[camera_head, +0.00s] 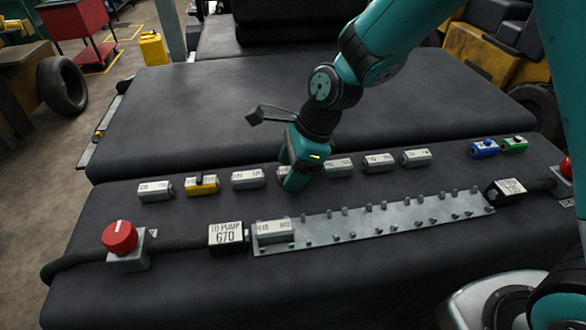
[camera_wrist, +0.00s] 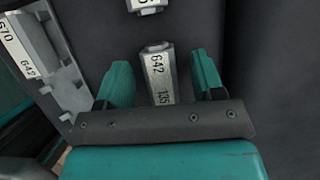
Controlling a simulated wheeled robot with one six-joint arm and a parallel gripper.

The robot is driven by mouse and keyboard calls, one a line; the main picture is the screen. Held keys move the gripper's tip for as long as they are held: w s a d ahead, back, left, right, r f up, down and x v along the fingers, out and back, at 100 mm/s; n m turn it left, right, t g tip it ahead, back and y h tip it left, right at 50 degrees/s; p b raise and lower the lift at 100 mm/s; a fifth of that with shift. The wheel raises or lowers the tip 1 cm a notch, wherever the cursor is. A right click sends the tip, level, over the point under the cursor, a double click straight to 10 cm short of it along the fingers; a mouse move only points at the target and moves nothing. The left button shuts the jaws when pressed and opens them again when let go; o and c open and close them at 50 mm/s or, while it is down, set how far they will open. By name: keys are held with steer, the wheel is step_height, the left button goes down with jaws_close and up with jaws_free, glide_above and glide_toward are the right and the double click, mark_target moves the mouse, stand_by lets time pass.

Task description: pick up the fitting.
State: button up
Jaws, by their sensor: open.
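My gripper is open and points down. In the head view my gripper (camera_head: 293,178) is over the row of fittings and hides most of this one. Other white-labelled fittings stand in the row, such as one left of my gripper (camera_head: 248,179) and one right of it (camera_head: 339,167).
A grey plate with pegs (camera_head: 375,219) lies in front of the row, with a labelled fitting (camera_head: 275,231) at its left end. A yellow fitting (camera_head: 203,185), a blue one (camera_head: 484,148) and a green one (camera_head: 514,144) are in the row. A red button (camera_head: 120,237) stands at left.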

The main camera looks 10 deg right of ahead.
steer(key=shift+c, duration=0.4)
steer(key=c, duration=1)
